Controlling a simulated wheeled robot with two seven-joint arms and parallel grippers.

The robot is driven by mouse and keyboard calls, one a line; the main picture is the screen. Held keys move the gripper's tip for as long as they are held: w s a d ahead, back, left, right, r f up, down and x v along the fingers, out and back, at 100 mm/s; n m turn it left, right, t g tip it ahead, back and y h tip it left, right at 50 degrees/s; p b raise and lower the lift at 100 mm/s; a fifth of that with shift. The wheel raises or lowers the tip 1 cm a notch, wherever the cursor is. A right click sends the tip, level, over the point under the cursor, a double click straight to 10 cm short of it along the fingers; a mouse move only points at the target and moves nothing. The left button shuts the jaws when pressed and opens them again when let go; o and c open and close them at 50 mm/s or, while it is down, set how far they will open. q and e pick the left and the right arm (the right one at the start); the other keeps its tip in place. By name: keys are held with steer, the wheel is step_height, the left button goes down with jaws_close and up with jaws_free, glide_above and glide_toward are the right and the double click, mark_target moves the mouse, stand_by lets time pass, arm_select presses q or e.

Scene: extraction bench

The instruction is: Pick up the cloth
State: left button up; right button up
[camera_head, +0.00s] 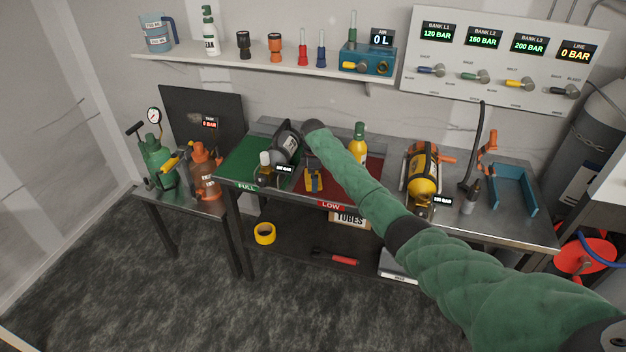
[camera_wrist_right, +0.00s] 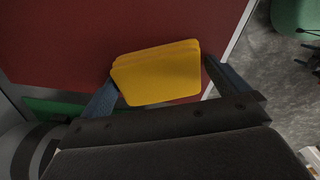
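The cloth (camera_wrist_right: 157,74) is a yellow folded pad in a few layers, at the red mat (camera_wrist_right: 60,40) in the right wrist view. My right gripper (camera_wrist_right: 163,82) has its two blue fingers apart, one on each side of the cloth. The left finger looks close to the cloth's edge, and a small gap shows at the right finger. I cannot tell whether either touches. In the head view my right gripper (camera_head: 313,178) points down at the front of the bench, with a bit of yellow between its fingers. My left gripper is not in view.
A dark cylinder (camera_head: 287,145) lies on the green mat (camera_head: 237,168) left of my gripper. A yellow bottle (camera_head: 358,145) stands behind my arm. A yellow cylinder (camera_head: 424,172) lies to the right. A shelf (camera_head: 270,66) with bottles and fittings runs above.

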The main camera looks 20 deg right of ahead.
steer(key=c, duration=0.6)
steer(key=shift+c, duration=0.2)
